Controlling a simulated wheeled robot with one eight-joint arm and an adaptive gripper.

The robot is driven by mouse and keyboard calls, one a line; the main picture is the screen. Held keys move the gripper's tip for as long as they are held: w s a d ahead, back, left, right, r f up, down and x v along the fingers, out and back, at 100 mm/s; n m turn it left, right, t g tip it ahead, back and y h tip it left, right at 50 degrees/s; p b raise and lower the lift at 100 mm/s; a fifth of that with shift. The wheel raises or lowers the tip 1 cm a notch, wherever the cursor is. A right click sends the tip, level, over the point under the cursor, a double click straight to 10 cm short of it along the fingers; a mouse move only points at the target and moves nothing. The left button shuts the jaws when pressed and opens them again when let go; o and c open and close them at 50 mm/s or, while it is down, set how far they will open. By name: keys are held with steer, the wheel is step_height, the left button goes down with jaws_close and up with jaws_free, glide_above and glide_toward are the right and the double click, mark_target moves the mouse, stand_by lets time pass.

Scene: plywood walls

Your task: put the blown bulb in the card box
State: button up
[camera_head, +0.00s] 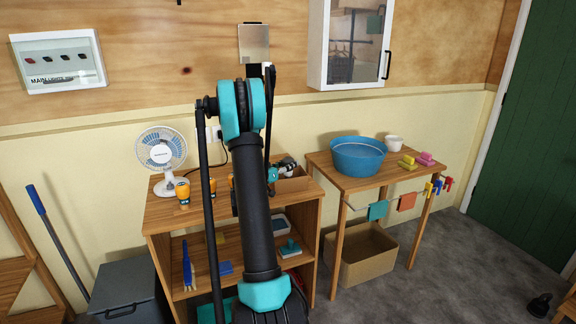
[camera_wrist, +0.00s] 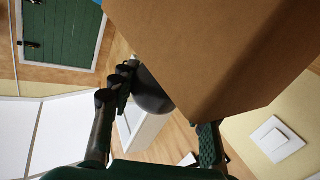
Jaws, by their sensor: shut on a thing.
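The blown bulb (camera_wrist: 152,92) is a dark, rounded thing between the fingers of my gripper (camera_wrist: 160,120) in the wrist view. My gripper is shut on it. A brown card box (camera_wrist: 215,50) fills the upper right of that view, close to the fingers, and seems to cover part of the bulb. My arm hides part of both. I cannot tell whether the bulb is inside the box.
A fan (camera_head: 161,150) and an orange-and-dark item (camera_head: 183,192) stand on the shelf unit (camera_head: 165,215). A table to the right bears a blue basin (camera_head: 358,158), a white cup (camera_head: 393,143) and sponges. A larger open carton (camera_head: 365,265) sits on the floor beneath it.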

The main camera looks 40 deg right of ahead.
steer(key=shift+f, duration=0.55)
steer(key=o, duration=1.1)
steer(key=shift+o, duration=0.2)
steer(key=shift+r, duration=0.45)
steer(key=v, duration=1.2)
steer(key=s+a+f+n+y, duration=0.3)
steer(key=s+a+y, duration=0.3)
steer(key=s+a, duration=0.2)
steer(key=s+a+f+n+y, duration=0.3)
steer(key=s+a+n+y, duration=0.2)
steer(key=s+a, duration=0.4)
steer(key=s+a+f+n+y, duration=0.3)
steer(key=s+a+y, duration=0.3)
steer(key=a, duration=0.9)
steer(key=s+n, duration=0.1)
steer(key=s, duration=0.1)
steer(key=shift+s+f+n+y, duration=0.3)
steer(key=shift+n, duration=0.1)
